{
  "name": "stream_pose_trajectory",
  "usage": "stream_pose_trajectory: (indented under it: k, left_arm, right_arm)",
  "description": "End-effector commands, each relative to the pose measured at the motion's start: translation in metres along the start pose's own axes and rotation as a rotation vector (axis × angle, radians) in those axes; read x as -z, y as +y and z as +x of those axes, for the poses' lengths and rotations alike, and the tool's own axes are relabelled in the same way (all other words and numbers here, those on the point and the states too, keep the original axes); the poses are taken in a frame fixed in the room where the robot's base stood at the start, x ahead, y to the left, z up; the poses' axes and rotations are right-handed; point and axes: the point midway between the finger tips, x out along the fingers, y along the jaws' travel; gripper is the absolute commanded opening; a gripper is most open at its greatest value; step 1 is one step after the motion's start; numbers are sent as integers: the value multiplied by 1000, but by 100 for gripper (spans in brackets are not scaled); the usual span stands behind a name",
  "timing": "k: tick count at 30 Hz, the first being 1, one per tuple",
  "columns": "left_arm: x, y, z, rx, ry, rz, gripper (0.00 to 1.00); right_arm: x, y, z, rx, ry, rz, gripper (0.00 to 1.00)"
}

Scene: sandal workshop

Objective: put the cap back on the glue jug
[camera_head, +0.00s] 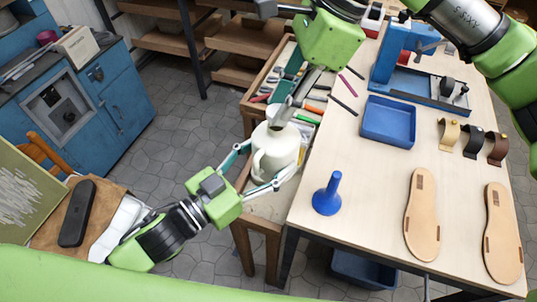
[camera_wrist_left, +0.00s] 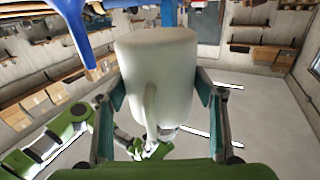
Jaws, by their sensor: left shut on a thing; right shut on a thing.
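The jug also fills the middle of the left wrist view (camera_wrist_left: 175,70), between both fingers. My right gripper (camera_head: 284,108) reaches down from the top, with its fingertips at the jug's neck. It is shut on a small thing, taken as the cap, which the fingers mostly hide. I cannot tell whether the cap touches the neck.
A blue funnel (camera_head: 327,194) stands on the bench (camera_head: 365,190) right of the jug. A blue tray (camera_head: 388,121), a blue press (camera_head: 400,60) and two sandal soles (camera_head: 422,215) lie farther right. A wooden tool drawer (camera_head: 258,95) is behind the jug. The bench is clear around the funnel.

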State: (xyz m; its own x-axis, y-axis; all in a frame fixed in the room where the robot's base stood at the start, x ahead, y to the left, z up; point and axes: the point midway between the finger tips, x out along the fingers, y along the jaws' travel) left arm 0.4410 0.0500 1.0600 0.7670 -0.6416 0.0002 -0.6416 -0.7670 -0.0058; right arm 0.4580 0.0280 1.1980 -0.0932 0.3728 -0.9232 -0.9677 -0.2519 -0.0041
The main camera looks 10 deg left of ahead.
Motion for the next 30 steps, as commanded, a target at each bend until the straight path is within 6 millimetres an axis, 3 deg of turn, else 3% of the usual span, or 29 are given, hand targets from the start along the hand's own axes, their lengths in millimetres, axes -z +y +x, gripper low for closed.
stream_pose_trajectory:
  k: [18, 30]
  left_arm:
    - [1, 0, 0, -1, 3, 0, 23]
    - [1, 0, 0, -1, 3, 1, 23]
  right_arm:
    - [-1, 0, 0, -4, -5, 1, 18]
    - [6, 0, 16, -3, -5, 2, 18]
